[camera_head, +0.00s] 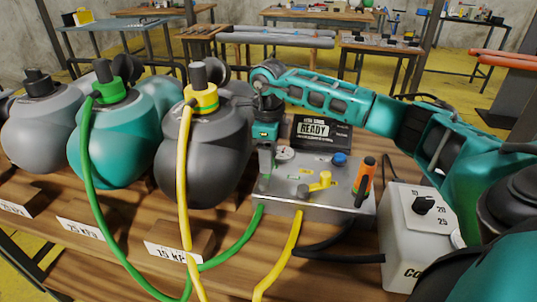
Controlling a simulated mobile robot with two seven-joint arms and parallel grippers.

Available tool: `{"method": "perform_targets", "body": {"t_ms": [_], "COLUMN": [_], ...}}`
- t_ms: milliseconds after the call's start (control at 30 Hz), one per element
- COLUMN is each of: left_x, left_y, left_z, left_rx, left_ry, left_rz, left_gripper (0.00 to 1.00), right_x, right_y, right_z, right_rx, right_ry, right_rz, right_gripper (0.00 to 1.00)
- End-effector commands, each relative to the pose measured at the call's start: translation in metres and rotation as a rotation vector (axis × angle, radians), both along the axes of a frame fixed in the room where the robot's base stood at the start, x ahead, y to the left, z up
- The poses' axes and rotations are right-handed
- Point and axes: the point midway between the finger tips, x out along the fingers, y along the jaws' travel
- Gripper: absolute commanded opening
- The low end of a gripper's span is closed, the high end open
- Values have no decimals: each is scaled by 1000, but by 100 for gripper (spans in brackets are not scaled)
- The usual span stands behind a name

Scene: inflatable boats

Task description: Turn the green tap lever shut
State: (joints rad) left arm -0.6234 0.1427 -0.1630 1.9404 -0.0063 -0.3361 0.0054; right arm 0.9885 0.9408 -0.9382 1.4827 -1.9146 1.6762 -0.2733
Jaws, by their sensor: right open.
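My right arm, teal, reaches in from the right. Its gripper (266,160) points down over the left end of the grey metal manifold box (310,205), beside a round gauge (284,153). The gripper is open; the gap between its fingers is hard to see. The green tap lever cannot be made out; the gripper seems to cover that spot. A green hose (232,255) runs from the box's left front to the green-collared teal bag (112,140). A yellow tap lever (320,184) stands on the box to the right. My left gripper is out of view.
A blue knob (340,158) and an orange-and-black handle (366,178) stand on the box's right side. A READY display (320,132) is behind it. A yellow hose (284,255) and a white dial box (412,225) are in front and right. A dark bag (205,155) stands close left.

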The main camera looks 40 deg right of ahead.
Motion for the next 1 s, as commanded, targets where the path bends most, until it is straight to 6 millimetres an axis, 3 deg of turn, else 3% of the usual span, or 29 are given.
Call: {"method": "perform_targets", "body": {"t_ms": [167, 267, 700, 1000], "left_x": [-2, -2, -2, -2], "left_y": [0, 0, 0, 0], "left_z": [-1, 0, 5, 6], "left_rx": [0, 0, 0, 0], "left_ry": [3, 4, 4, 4], "left_rz": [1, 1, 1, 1], "left_gripper": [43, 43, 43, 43], "right_x": [0, 1, 0, 0], "right_y": [0, 0, 0, 0], "right_z": [5, 19, 109, 130], "right_rx": [1, 1, 0, 1], "right_ry": [-1, -3, -3, -1], "right_rz": [0, 1, 0, 0], "right_gripper": [52, 52, 52, 52]}}
